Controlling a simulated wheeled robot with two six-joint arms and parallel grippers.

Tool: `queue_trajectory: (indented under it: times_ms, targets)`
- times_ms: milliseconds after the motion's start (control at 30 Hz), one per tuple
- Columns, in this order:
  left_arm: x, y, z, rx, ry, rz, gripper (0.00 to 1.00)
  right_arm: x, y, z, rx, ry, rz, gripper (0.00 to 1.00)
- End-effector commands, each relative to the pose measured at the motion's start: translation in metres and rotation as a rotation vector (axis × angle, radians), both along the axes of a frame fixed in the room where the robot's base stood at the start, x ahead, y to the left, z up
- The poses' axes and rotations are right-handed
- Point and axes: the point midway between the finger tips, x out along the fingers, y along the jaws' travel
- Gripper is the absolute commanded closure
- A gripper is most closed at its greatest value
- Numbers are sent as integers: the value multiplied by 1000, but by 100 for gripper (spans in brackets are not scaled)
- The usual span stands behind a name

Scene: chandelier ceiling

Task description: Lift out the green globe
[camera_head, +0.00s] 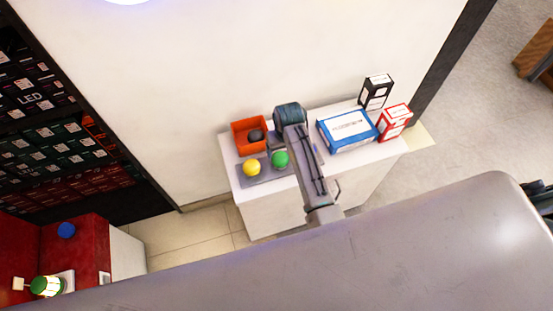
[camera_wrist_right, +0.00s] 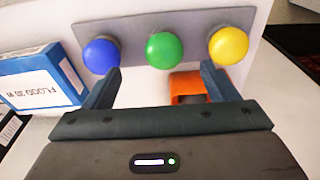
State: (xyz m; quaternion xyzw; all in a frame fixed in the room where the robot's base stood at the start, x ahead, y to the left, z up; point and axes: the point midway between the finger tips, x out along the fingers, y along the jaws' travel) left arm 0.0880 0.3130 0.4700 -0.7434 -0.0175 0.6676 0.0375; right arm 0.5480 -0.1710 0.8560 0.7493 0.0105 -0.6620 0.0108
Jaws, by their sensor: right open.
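The green globe (camera_head: 280,159) sits on a grey plate (camera_head: 268,178) on a white cabinet, beside the yellow globe (camera_head: 251,167). In the right wrist view, the green globe (camera_wrist_right: 165,50) is the middle of three, between a blue globe (camera_wrist_right: 101,54) and the yellow globe (camera_wrist_right: 229,46). My right gripper (camera_wrist_right: 161,70) is open and empty. Its fingers stand apart, with the green globe ahead of the gap. In the head view my right arm reaches over the cabinet and hides the blue globe of this row. My left gripper is not in view.
An orange bin (camera_head: 240,146) with a dark object (camera_head: 256,135) stands behind the globes. A blue-white box (camera_head: 346,131), a red-white box (camera_head: 394,122) and a black box (camera_head: 375,92) stand to the right. Another blue globe (camera_head: 66,230) sits on a red cabinet.

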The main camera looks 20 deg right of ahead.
Motion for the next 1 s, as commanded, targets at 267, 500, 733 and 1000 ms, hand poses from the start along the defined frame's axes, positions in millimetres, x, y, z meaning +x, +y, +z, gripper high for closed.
queue_trajectory:
  times_ms: [267,500,733,1000]
  targets:
    - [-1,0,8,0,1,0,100,10,5,-22,2,9,5,20]
    - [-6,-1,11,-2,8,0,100,14,5,-48,3,4,4,20]
    - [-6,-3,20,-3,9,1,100,17,5,-61,2,7,4,20]
    - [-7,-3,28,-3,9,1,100,24,5,-92,1,6,5,20]
